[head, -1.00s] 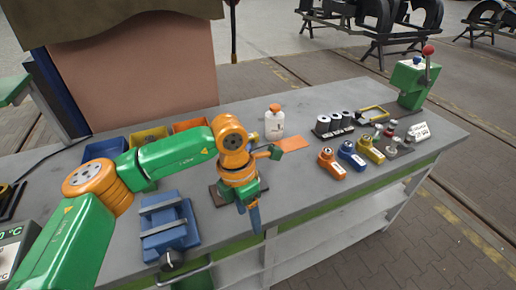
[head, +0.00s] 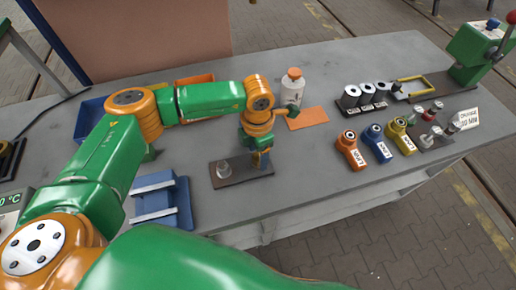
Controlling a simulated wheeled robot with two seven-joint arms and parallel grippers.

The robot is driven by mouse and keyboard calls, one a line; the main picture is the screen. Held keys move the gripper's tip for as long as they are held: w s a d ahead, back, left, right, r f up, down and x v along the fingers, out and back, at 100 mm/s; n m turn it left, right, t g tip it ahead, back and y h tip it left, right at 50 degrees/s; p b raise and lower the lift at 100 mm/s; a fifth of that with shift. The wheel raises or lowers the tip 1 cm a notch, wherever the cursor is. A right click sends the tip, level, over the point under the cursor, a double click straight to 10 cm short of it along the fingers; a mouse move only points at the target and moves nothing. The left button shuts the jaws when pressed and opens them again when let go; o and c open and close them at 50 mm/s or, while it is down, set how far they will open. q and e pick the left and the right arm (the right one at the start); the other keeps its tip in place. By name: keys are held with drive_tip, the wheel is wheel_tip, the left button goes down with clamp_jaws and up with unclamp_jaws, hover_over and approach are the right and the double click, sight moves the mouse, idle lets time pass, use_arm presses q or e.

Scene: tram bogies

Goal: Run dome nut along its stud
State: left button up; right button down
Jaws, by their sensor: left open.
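A dark plate (head: 240,178) lies on the bench in front of my left arm. A small pale metal piece (head: 224,170) stands upright on its left part. It is too small to tell the dome nut from the stud. My left gripper (head: 262,165) points down over the right part of this plate, to the right of the metal piece and apart from it. Its fingers are open, and I see nothing between them. What lies directly under the fingertips is hidden. My right gripper is not in view.
A blue vise (head: 160,202) stands left of the plate. Orange, blue and yellow tools (head: 376,143) and a rack of small parts (head: 432,128) are at right. The bench front between plate and tools is clear.

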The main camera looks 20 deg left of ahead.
use_arm(q)
drive_tip(key=shift+w+f, duration=0.15)
drive_tip(key=shift+w, duration=0.15)
drive_tip(key=shift+c, duration=0.2)
drive_tip(key=shift+s, duration=0.15)
clamp_jaws()
